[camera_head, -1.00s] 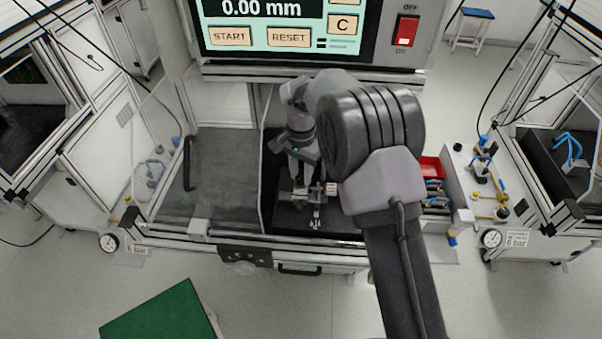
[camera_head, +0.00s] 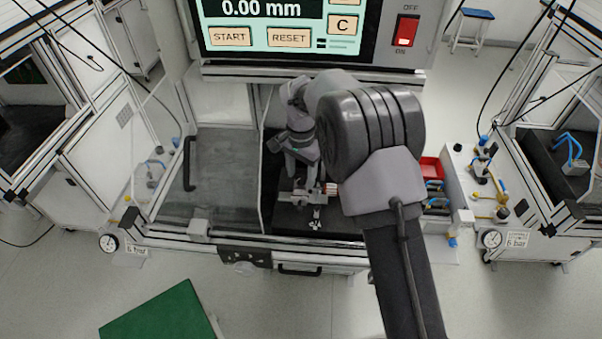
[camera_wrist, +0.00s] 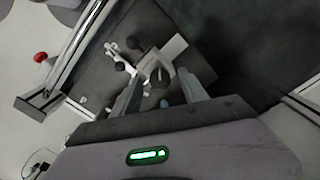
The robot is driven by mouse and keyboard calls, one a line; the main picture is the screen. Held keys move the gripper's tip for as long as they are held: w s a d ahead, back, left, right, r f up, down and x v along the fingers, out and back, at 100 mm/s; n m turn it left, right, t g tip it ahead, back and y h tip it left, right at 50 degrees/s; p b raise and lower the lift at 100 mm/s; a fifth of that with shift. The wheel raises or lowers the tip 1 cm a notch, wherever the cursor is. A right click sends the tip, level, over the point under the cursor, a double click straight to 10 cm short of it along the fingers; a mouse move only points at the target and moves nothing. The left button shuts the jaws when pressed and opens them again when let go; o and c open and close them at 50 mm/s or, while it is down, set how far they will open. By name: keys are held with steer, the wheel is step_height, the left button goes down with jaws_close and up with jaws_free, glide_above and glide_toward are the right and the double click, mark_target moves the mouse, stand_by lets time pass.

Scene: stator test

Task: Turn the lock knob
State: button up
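The test fixture (camera_head: 300,196) stands on the dark floor of the bench bay in the head view, a light clamp-like piece with a reddish part at its right end. In the wrist view the pale fixture (camera_wrist: 153,64) lies just beyond and between my fingers, with small dark round knobs (camera_wrist: 160,76) on it; I cannot tell which is the lock knob. My gripper (camera_wrist: 160,84) is open, its two grey fingers spread to either side of the fixture. My gripper (camera_head: 303,180) points down over the fixture in the head view. Contact with a knob cannot be made out.
A clear sliding door with a black handle (camera_head: 189,163) covers the bay's left part. The panel (camera_head: 290,35) reads 0.00 mm above. A red bin (camera_head: 431,168) and fittings stand right of the bay. My arm hides part of the bay's right side.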

mark_target(301, 177)
step_height(301, 177, up, 17)
steer(key=p, duration=0.5)
steer(key=shift+r, duration=0.2)
steer(key=s+d+r+n+t+y+b, duration=0.1)
steer(key=s+d+r+t+b, duration=0.15)
steer(key=s+d, duration=0.4)
steer(key=s+d+r+n+t+y+b, duration=0.1)
steer(key=s+d+r+b, duration=0.3)
steer(key=s, duration=0.6)
steer(key=s+d+f+t+b, duration=0.1)
steer(key=s+f+b, duration=0.1)
steer(key=s, duration=0.5)
steer(key=s+d+f+t+b, duration=0.1)
steer(key=s+f, duration=0.4)
steer(key=s, duration=0.3)
steer(key=shift+d+f+b, duration=0.2)
steer(key=shift+d+b, duration=0.15)
steer(key=shift+d, duration=0.05)
